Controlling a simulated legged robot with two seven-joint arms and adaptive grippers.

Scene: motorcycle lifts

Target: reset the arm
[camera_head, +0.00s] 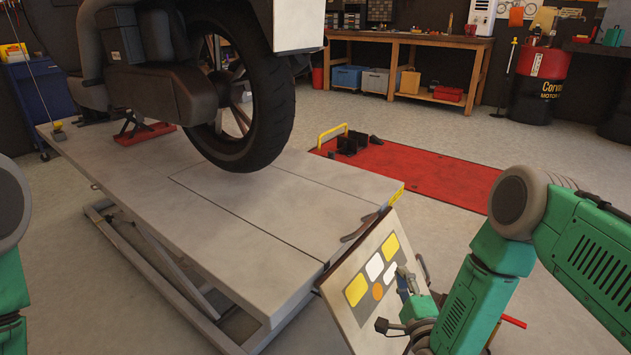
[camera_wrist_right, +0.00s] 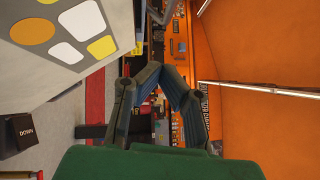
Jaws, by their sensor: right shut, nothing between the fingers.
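My right arm (camera_head: 500,240) is green with grey joints and comes in from the right in the head view. My right gripper (camera_head: 408,282) is beside a tilted board (camera_head: 345,290) with yellow, white and orange patches, at the near end of the lift. In the right wrist view the dark fingers of my right gripper (camera_wrist_right: 160,72) come together at their tips with nothing between them. The patched board also shows there at upper left (camera_wrist_right: 100,75); I cannot tell if the gripper touches it. Only green and grey parts of my left arm show at the left edge; its gripper is out of view.
A motorcycle wheel (camera_head: 275,110) stands over the grey lift platform (camera_head: 240,215). A wooden workbench (camera_head: 400,38) and red drum (camera_head: 540,85) stand at the back. The wrist view shows a dark block marked DOWN (camera_wrist_right: 18,133) and a large orange surface (camera_wrist_right: 265,50).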

